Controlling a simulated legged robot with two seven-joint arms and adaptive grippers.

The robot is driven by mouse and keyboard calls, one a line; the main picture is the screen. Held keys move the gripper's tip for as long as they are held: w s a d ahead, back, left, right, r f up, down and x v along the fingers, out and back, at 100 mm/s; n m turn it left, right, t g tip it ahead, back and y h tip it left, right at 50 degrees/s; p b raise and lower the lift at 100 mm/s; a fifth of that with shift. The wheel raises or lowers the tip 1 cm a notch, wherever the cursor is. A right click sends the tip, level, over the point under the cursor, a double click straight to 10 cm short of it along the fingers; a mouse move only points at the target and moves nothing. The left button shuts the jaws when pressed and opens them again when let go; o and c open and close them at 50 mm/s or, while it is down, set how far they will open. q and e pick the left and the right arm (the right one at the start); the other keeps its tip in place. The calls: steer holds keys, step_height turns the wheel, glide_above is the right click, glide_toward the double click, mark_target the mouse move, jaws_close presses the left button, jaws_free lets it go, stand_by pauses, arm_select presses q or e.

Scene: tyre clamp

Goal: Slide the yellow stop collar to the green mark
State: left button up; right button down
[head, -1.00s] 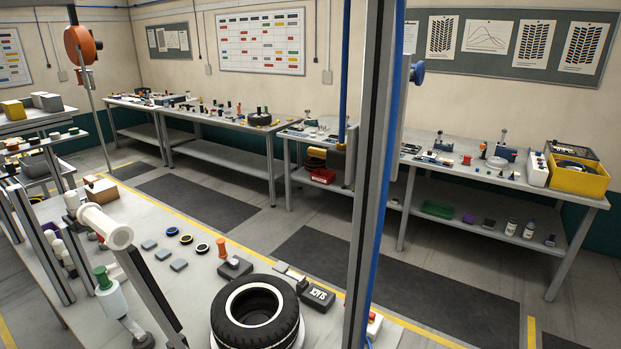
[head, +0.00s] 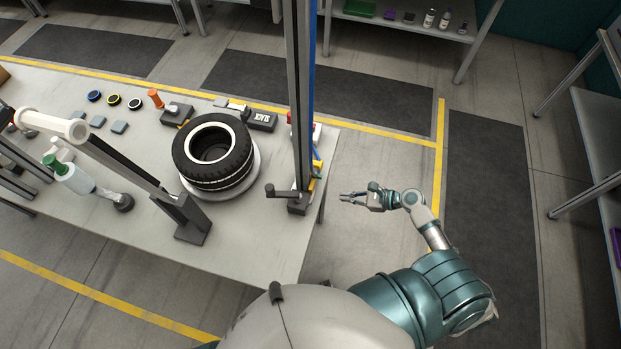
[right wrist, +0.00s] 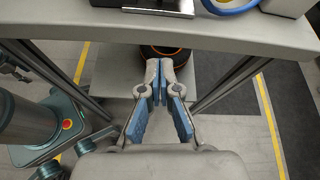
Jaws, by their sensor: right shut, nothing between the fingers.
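My right gripper (head: 345,197) is off the right edge of the table, just right of the foot of the tall post (head: 300,100). In the right wrist view its fingers (right wrist: 158,68) are shut and empty, below the table's edge. A small yellow part (head: 317,166) shows beside the post, close to a blue piece; I cannot tell for sure whether it is the stop collar. I cannot make out a green mark. My left gripper is not in view.
A tyre (head: 213,155) lies on a round plate on the table (head: 250,240). A crank handle (head: 283,190) sticks out at the post's foot. A second post with a white roller (head: 78,130) stands left. The table edge (right wrist: 200,38) overhangs in the wrist view. Floor to the right is clear.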

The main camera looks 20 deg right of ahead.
mark_target(321, 189)
steer(key=shift+m+t+y, duration=0.3)
steer(key=shift+m+y, duration=0.3)
steer(key=shift+m, duration=0.1)
steer(key=w+a, duration=0.4)
steer(key=w+a+r+p, duration=0.1)
steer(key=w+a, duration=0.1)
steer(key=shift+a, duration=0.3)
steer(key=shift+w+a+f, duration=0.15)
steer(key=shift+w+a, duration=0.1)
steer(key=shift+a, duration=0.3)
steer(key=shift+d, duration=0.5)
steer(key=r+p, duration=0.1)
steer(key=p, duration=0.2)
steer(key=shift+r, duration=0.35)
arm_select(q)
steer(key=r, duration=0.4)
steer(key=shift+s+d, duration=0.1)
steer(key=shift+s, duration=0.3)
arm_select(e)
steer(key=shift+a+f, duration=0.1)
steer(key=shift+a, duration=0.15)
